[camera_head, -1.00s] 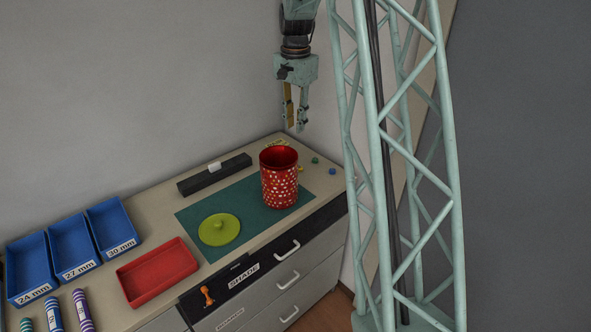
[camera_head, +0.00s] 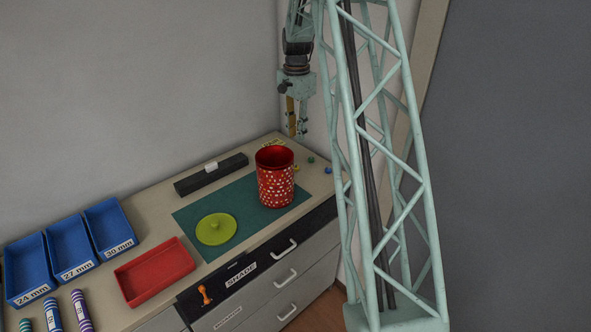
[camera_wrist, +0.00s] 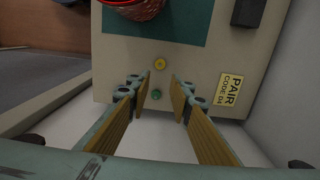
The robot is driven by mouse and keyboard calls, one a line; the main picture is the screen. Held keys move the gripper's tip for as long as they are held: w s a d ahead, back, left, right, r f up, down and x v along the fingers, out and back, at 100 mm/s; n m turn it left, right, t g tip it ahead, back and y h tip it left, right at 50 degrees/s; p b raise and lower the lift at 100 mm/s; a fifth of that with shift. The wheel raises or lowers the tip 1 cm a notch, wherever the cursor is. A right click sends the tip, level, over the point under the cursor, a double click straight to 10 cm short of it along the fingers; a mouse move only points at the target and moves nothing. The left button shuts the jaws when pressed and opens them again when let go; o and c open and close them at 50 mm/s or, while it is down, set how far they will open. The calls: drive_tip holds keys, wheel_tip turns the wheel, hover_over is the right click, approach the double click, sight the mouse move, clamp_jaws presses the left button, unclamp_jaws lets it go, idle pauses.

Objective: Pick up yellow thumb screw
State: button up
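The yellow thumb screw (camera_wrist: 160,64) is a small round knob on the beige worktop, between the green mat and the worktop's edge in the wrist view. In the head view it is a small spot (camera_head: 296,168) just right of the red can, partly hidden. My gripper (camera_wrist: 162,77) is open and empty. Its two wooden-faced fingers point toward the worktop, and the yellow screw shows just beyond the gap between their tips. In the head view my gripper (camera_head: 297,134) hangs above the worktop's far right corner.
A green screw (camera_wrist: 156,95) lies close to the yellow one, and a blue one (camera_head: 328,170) lies further right. The tall red dotted can (camera_head: 275,182) stands nearby on the green mat (camera_head: 244,201). A yellow label (camera_wrist: 230,90) and black block (camera_head: 190,184) are close; walls rise behind.

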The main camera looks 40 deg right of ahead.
hover_over(296, 167)
drive_tip(key=shift+w+d+f, duration=0.1)
drive_tip(key=shift+f, duration=2.05)
drive_tip(key=shift+w+d+f, duration=0.1)
drive_tip(key=shift+f, duration=2.05)
drive_tip(key=shift+a+f, duration=0.1)
drive_tip(key=shift+f, duration=2.5)
drive_tip(key=shift+c, duration=0.3)
clamp_jaws()
